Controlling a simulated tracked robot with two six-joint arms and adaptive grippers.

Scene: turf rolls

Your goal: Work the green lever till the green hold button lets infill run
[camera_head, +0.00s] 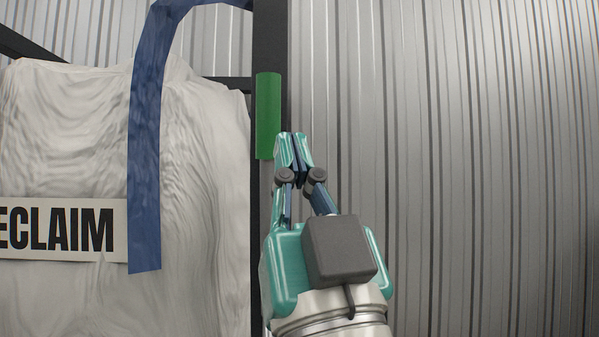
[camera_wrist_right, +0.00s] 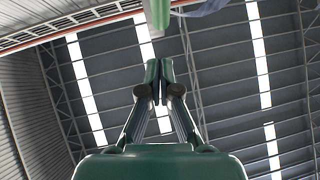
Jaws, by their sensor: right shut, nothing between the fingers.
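A green upright piece (camera_head: 268,115), which looks like the green lever, stands against a dark post in the head view. A green end (camera_wrist_right: 157,14) at the top of the right wrist view looks like the same piece. My right gripper (camera_head: 293,143) points up with its fingers together and empty, just right of the lever's lower end. In the right wrist view my fingertips (camera_wrist_right: 160,70) are below the green end, with a visible gap between them. I cannot make out a green hold button. My left gripper is out of view.
A large white bulk bag (camera_head: 205,200) with a label reading "ECLAIM" (camera_head: 65,230) hangs left of the dark post (camera_head: 271,40). A blue strap (camera_head: 146,150) loops over it. A corrugated metal wall (camera_head: 480,150) is behind; the space to the right looks clear.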

